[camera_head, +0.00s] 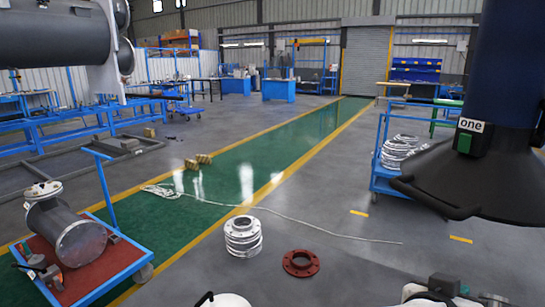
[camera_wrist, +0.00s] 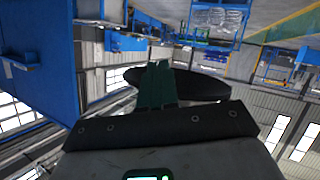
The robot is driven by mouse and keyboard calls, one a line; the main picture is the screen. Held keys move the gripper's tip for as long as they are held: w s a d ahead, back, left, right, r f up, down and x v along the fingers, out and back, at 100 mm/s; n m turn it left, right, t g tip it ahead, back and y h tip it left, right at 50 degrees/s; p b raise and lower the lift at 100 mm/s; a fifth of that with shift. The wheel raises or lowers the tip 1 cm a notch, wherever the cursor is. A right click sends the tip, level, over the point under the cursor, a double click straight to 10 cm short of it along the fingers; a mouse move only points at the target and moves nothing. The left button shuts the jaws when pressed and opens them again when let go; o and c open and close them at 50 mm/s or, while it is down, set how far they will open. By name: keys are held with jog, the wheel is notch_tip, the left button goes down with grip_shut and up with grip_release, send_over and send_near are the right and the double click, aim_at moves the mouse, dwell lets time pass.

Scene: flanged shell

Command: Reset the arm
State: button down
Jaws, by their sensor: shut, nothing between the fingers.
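My gripper (camera_wrist: 157,68) shows in the middle of the wrist view. Its two greenish fingers are together, with nothing seen between them, and they touch no object. The wide dark gripper body (camera_wrist: 160,127) lies below them in the picture. In the head view I cannot make out the gripper for certain; white and black parts that look like mine show at the bottom edge.
A stack of metal flanges (camera_head: 243,237) and a red-brown flange (camera_head: 300,263) lie on the floor ahead. A red-topped blue cart (camera_head: 100,270) carries a grey pipe piece (camera_head: 66,232) at left. A blue trolley (camera_head: 382,160) stands at right. The green walkway (camera_head: 235,165) is mostly clear.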

jog(key=s+f+n+g+y, duration=0.1)
jog(key=s+f+n+y, duration=0.3)
jog(key=f, duration=0.7)
jog(key=s+f+n+g+y, duration=0.1)
jog(key=s+f+g+y, duration=0.3)
jog(key=f, duration=0.6)
jog(key=s+a+f+n+y, duration=0.1)
jog(key=s+a+f+y, duration=0.1)
jog(key=s+f, duration=0.3)
jog(key=s+a+f+n+g+y, duration=0.1)
jog(key=s+a+f+y, duration=0.1)
jog(key=s+f, duration=0.4)
jog(key=s, duration=0.4)
jog(key=shift+s+n, duration=0.35)
jog(key=shift+n, duration=0.05)
jog(key=shift+a, duration=0.1)
